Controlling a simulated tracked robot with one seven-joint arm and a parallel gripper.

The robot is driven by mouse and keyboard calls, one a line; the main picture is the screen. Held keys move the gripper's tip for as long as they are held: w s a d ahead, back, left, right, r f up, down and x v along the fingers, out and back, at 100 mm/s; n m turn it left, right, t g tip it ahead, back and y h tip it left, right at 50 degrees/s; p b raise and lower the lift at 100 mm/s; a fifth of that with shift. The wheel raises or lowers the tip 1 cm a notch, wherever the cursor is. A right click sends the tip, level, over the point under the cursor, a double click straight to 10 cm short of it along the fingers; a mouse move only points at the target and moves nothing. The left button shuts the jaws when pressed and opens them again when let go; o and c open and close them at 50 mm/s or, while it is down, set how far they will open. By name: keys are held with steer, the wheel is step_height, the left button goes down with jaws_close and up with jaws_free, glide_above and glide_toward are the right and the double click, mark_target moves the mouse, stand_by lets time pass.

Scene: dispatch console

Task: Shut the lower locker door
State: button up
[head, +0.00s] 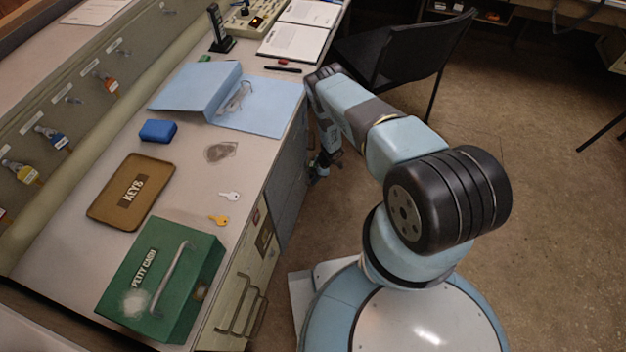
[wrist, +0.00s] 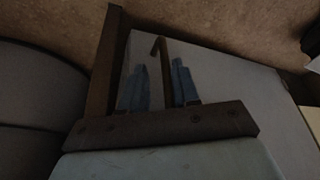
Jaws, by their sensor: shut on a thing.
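The grey locker front (head: 287,187) is in the side of the desk, seen very steeply in the head view. I cannot tell there which panel is the lower door or how far it stands open. My gripper (head: 318,172) is low beside this front, partly hidden by my arm. In the wrist view a flat grey panel (wrist: 232,85), probably the locker door, fills the middle. A thin dark bar (wrist: 162,52), which looks like its handle, stands between the two bluish fingers of my gripper (wrist: 160,85). The fingers are shut on this bar.
A black chair (head: 385,50) stands close behind my arm. Drawers (head: 245,295) are in the desk's near side. The desktop holds a green cash box (head: 190,245), a brown key tray (head: 105,207) and a blue folder (head: 275,110). The floor to the right (head: 560,220) is clear.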

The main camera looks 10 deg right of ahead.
steer(key=d, duration=1.3)
steer(key=shift+w+r, duration=0.35)
steer(key=shift+r, duration=0.1)
